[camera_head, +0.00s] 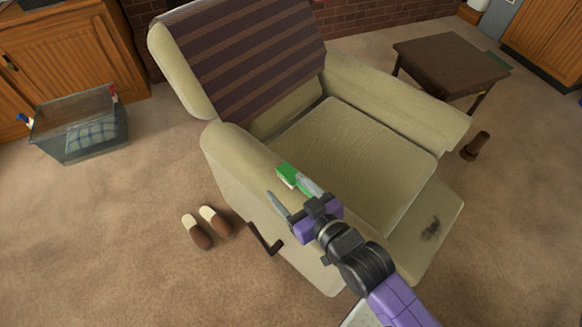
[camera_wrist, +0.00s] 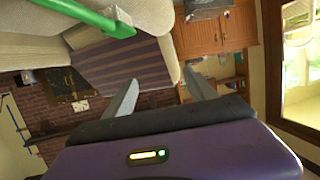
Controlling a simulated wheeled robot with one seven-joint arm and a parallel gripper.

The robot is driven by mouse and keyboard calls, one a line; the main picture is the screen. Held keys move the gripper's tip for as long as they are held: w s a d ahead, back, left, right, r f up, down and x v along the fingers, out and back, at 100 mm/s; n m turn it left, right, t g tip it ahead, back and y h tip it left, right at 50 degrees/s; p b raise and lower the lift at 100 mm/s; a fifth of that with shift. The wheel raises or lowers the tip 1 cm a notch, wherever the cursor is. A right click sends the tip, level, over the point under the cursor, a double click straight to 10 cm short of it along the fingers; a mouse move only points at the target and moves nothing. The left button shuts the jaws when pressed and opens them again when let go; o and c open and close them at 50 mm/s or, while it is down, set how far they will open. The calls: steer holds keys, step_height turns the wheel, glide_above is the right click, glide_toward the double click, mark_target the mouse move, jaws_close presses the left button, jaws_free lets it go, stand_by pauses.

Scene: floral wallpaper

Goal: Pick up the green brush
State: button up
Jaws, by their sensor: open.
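The green brush (camera_head: 288,174) appears at the armchair's left armrest, by my gripper's tips in the head view. In the wrist view, the green brush (camera_wrist: 92,17) crosses the top left corner, outside the space between my fingers. My gripper (camera_head: 284,190) is open, above the armrest. In the wrist view, my gripper's fingers (camera_wrist: 160,88) are spread with nothing between them. One finger overlaps the brush in the head view, so I cannot tell whether they touch. Part of the brush is hidden or out of frame.
The beige armchair (camera_head: 345,150) has a striped throw (camera_head: 245,60) over its back. Slippers (camera_head: 198,230) lie on the carpet at left. A clear bin (camera_head: 68,146) stands by the wooden cabinet (camera_head: 62,52). A dark side table (camera_head: 450,65) is at right.

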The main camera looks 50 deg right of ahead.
mark_target(304, 190)
steer(key=w+d+g+p, duration=0.3)
steer(key=w, duration=0.1)
steer(key=w+d+f+g+y+p, duration=0.1)
steer(key=w+d+g+p, duration=0.1)
steer(key=w+d+g, duration=0.1)
steer(key=w+d+g+p, duration=0.3)
steer(key=w+d+g, duration=0.1)
steer(key=shift+w+d+f+n+p, duration=0.15)
steer(key=shift+w+f+n+p, duration=0.05)
steer(key=shift+w+n+p, duration=0.15)
steer(key=s+g, duration=0.1)
steer(key=s, duration=0.1)
steer(key=s+a+f+g+y, duration=0.1)
steer(key=s+g, duration=0.1)
steer(key=s+f+g, duration=0.1)
steer(key=s, duration=0.1)
steer(key=shift+s+a+f+n+y, duration=0.1)
steer(key=shift+s+a+n+y, duration=0.15)
steer(key=shift+s+y, duration=0.15)
steer(key=shift+s+f+g, duration=0.15)
steer(key=shift+f, duration=0.45)
steer(key=shift+s+f+g, duration=0.15)
steer(key=shift+f, duration=0.4)
steer(key=shift+a+f, duration=0.15)
steer(key=shift+f, duration=1.25)
steer(key=shift+a+f, duration=0.1)
steer(key=shift+f, duration=1.25)
steer(key=shift+c, duration=0.4)
jaws_close()
